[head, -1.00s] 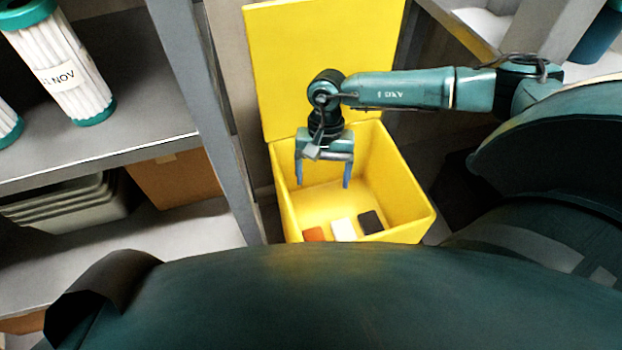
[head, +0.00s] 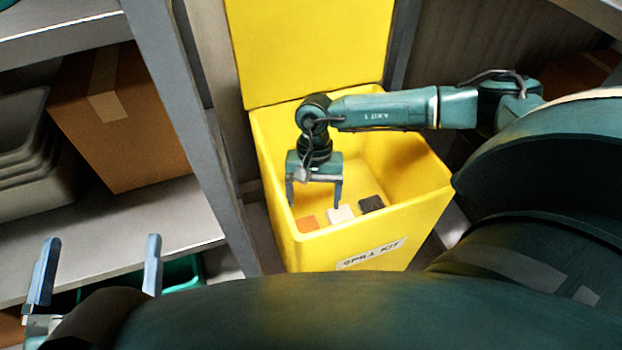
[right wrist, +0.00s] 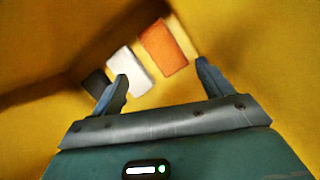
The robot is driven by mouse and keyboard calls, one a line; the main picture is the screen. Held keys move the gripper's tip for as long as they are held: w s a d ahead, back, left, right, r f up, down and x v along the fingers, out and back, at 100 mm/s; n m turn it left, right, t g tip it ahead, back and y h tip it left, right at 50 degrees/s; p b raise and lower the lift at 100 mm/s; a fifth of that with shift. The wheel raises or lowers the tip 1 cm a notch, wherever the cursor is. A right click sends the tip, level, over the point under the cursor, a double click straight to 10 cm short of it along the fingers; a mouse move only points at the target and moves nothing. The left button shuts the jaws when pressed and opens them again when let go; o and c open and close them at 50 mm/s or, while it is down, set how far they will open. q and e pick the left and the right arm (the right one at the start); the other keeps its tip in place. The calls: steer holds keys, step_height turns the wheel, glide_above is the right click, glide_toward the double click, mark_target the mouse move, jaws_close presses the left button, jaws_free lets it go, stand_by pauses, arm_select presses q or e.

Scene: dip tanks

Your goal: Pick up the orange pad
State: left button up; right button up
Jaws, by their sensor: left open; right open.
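The orange pad (head: 307,224) lies at the left of a row of pads in the bottom of the open yellow spill kit bin (head: 275,215). It also shows in the right wrist view (right wrist: 164,47), beyond and between the fingertips. My right gripper (head: 315,204) is inside the bin, open and empty, pointing down above the pads and apart from them. Its fingers also show in the right wrist view (right wrist: 161,75). My left gripper (head: 97,262) is open and empty at the lower left, outside the bin, in front of the shelf.
A white pad (head: 341,213) and a black pad (head: 371,204) lie to the right of the orange one. The bin's yellow lid (head: 310,45) stands open behind. A grey shelf post (head: 185,130) rises left of the bin, with a cardboard box (head: 122,125) on the shelf.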

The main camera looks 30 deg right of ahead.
steer(key=b+x, duration=0.2)
steer(key=x, duration=0.4)
steer(key=shift+f, duration=0.15)
steer(key=b+x, duration=0.1)
steer(key=x, duration=0.1)
steer(key=w+b+x, duration=0.1)
steer(key=x, duration=0.1)
steer(key=shift+d+f+b, duration=0.2)
steer(key=shift+f+b, duration=0.2)
steer(key=shift+f, duration=0.05)
steer(key=shift+s+a+f, duration=0.1)
steer(key=shift+s+f, duration=0.05)
steer(key=shift+f, duration=0.4)
arm_select(q)
step_height(320, 180, up, 6)
steer(key=m+t+h, duration=0.2)
steer(key=m+h, duration=0.3)
steer(key=shift+w+a+r+m+h, duration=0.2)
steer(key=shift+w+a+m+h, duration=0.1)
steer(key=shift+w, duration=0.1)
arm_select(e)
steer(key=c, duration=0.8)
